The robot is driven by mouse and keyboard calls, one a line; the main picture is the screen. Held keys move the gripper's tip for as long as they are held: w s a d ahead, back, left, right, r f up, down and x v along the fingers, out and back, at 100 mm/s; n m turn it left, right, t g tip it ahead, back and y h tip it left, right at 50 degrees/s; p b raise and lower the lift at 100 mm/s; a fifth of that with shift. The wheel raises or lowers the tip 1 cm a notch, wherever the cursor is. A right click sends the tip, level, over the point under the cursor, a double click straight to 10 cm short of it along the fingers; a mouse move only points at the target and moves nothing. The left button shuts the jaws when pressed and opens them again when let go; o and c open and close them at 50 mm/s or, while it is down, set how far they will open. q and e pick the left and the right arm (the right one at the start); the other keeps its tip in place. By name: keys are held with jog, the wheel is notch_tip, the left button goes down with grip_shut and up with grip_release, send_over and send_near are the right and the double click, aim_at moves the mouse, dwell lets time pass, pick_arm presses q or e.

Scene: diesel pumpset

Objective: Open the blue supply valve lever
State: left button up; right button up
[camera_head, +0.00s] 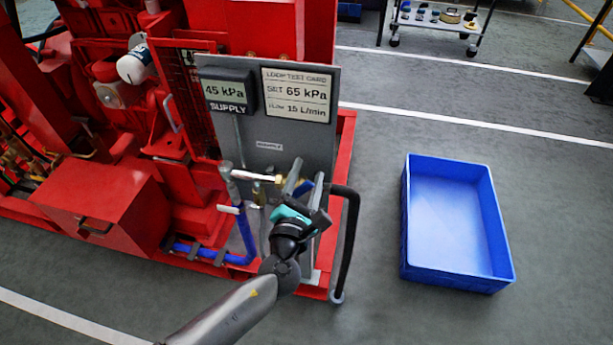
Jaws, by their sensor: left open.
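A small blue piece (305,187) shows between the fingers of my left gripper (308,175), in front of the lower part of the grey panel (290,140). It looks like the blue supply valve lever, but the gripper hides most of it. The gripper is open, and I cannot tell whether its fingers touch the piece. A brass fitting (268,178) sits just left of the fingers. The supply display (226,91) on the panel reads 45 kPa. The card (297,95) beside it reads SET 65 kPa. My right gripper is not in view.
A red pumpset frame (110,200) fills the left side. A blue hose (215,254) runs low in front of the panel, and a black hose (350,240) hangs at its right. A blue crate (408,230) stands on the floor at right, with clear floor around it.

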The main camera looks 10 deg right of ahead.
pick_arm(q)
jog(key=shift+s, duration=0.1)
jog(key=shift+s+a, duration=0.15)
jog(key=shift+s, duration=0.1)
jog(key=p+v, duration=0.2)
jog(key=v, duration=1.2)
jog(key=shift+s+p, duration=0.25)
jog(key=shift+p, duration=0.1)
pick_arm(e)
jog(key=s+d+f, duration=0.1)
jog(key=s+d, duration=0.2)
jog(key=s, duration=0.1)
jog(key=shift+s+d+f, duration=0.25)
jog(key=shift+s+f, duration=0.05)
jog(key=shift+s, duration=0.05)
pick_arm(q)
jog(key=shift+c, duration=0.2)
